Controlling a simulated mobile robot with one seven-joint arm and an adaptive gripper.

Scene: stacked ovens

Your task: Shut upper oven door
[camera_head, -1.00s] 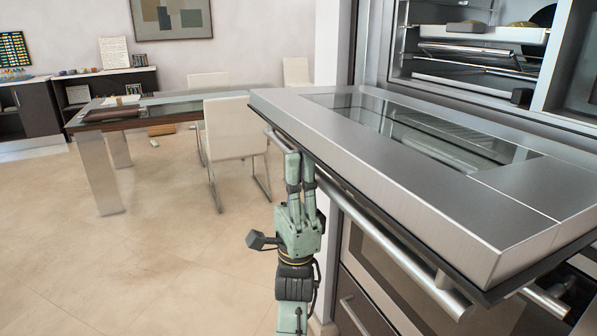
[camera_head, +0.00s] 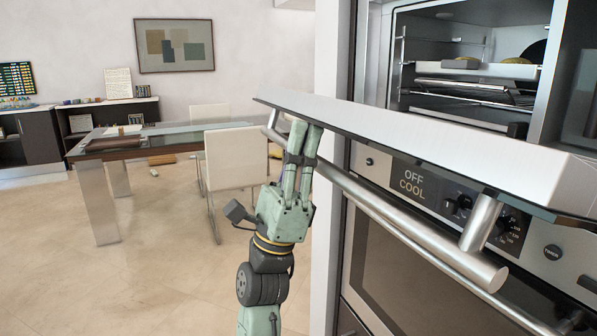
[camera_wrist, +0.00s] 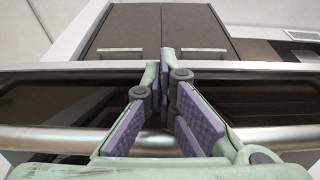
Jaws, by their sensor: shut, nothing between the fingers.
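The upper oven door (camera_head: 420,130) is open and stands out from the upper oven (camera_head: 465,75), roughly level, seen nearly edge-on in the head view. Its long bar handle (camera_head: 400,240) runs along the underside of the front edge. My gripper (camera_head: 305,130) is shut, with nothing between the fingers. Its fingertips are at the door's front edge, by the far end of the handle; I cannot tell whether they touch it. In the wrist view, the fingers (camera_wrist: 162,60) point past the handle (camera_wrist: 60,138), which crosses behind them.
Inside the upper oven are racks (camera_head: 470,88) and a tray (camera_head: 475,68) with food. The lower oven's control panel (camera_head: 440,190) reads OFF COOL, beneath the door. A glass table (camera_head: 165,140) and white chair (camera_head: 236,158) stand at left.

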